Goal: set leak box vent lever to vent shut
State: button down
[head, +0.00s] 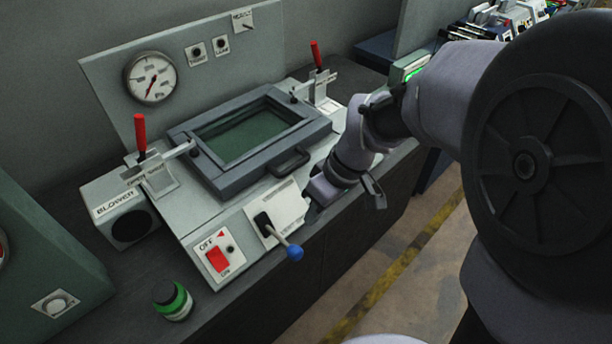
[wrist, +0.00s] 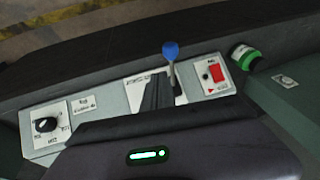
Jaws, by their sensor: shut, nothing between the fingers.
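The vent lever (head: 294,253) has a blue ball knob on a grey rod and a black hub, on a white plate at the front panel of the leak box (head: 189,178). Its rod points out toward the front edge, down and right in the head view. The plate's lettering is too small to read. In the wrist view the blue knob (wrist: 170,50) stands just beyond my fingertips. My gripper (head: 377,197) is shut and empty, right of the lever in the head view and apart from it. Its dark fingers (wrist: 157,82) partly hide the lever plate in the wrist view.
A red OFF/ON switch (head: 217,259) sits left of the lever. Two red-handled clamps (head: 140,135) flank the lid, which has a front handle (head: 289,162). A black selector knob (wrist: 46,125) shows in the wrist view.

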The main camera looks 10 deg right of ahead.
jog(key=s+d+r+p, duration=0.2)
jog(key=s+d+r, duration=0.2)
jog(key=s+d, duration=0.1)
jog(key=shift+s+r, duration=0.15)
jog(key=shift+r, duration=0.2)
jog(key=shift+d, duration=0.15)
jog(key=s+a+r+m+t+h+b, duration=0.1)
jog(key=s+a+r+m+t, duration=0.3)
jog(key=m, duration=0.7)
jog(key=s+r+b, duration=0.1)
jog(key=s+r, duration=0.1)
jog(key=s, duration=0.2)
jog(key=shift+a+r+m+t+h, duration=0.2)
jog(key=shift+m+t+h, duration=0.1)
jog(key=shift+t, duration=0.1)
dwell(0.3)
